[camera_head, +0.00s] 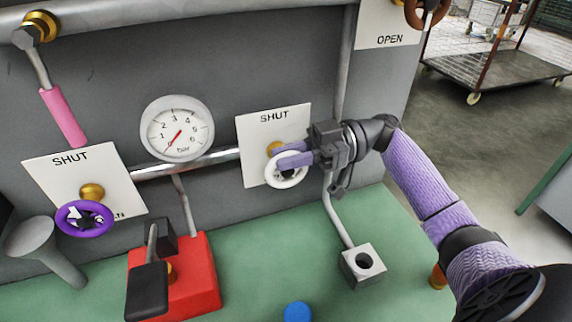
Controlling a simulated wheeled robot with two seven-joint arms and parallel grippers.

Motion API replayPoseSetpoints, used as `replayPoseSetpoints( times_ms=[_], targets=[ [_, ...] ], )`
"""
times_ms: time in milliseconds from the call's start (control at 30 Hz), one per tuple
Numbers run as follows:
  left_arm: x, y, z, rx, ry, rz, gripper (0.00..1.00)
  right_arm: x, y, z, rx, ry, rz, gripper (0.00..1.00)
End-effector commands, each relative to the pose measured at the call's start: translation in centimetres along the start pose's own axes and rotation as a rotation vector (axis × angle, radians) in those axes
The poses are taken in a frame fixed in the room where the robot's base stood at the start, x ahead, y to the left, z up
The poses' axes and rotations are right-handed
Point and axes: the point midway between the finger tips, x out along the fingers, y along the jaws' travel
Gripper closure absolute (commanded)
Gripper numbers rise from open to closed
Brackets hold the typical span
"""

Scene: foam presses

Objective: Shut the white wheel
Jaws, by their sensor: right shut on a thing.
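The white wheel (287,184) is mounted on a gold stem in front of a white plate (254,131) marked SHUT, right of the gauge. My right gripper (288,153) reaches in from the right and is shut on the white wheel. Its fingers cover the wheel's upper right part and some of the hub. The lower part of the plate is partly hidden. My left gripper is not in view.
A pressure gauge (177,129) is left of the plate. A purple wheel (70,219) sits at far left below a pink-handled lever (64,117). A red block with a black pedal (195,275), a grey socket block (375,277) and a blue knob (297,312) stand on the green surface.

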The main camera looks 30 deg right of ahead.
Motion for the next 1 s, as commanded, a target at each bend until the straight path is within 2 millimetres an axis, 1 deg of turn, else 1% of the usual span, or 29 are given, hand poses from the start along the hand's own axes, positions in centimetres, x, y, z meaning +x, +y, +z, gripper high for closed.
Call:
replayPoseSetpoints(
  times_ms=[33, 167, 600, 633, 667, 700, 767, 800, 1000],
  targets=[
    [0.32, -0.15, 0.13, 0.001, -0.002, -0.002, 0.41, -0.03, 0.05, 0.11, 0.0, 0.012, 0.002, 1.0],
    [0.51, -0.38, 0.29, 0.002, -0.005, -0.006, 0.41, -0.08, 0.05, -0.03, 0.0, 0.031, 0.003, 1.0],
    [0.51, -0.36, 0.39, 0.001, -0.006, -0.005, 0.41, -0.1, 0.05, -0.17, -0.001, 0.038, 0.003, 1.0],
    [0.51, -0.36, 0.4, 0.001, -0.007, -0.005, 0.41, -0.1, 0.05, -0.17, -0.001, 0.038, 0.002, 0.73],
    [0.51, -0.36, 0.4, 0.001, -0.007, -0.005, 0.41, -0.1, 0.04, -0.16, -0.001, 0.038, 0.002, 0.67],
    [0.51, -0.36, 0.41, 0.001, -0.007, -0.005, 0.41, -0.09, 0.04, -0.15, -0.001, 0.037, 0.002, 0.58],
    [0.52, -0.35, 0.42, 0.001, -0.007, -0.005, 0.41, -0.09, 0.04, -0.13, -0.001, 0.037, 0.002, 0.46],
    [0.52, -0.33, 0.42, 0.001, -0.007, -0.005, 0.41, -0.08, 0.03, -0.11, 0.0, 0.036, 0.001, 0.44],
    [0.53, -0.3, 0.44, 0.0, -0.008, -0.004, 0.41, -0.08, 0.02, -0.06, 0.0, 0.035, 0.001, 0.44]
  ],
)
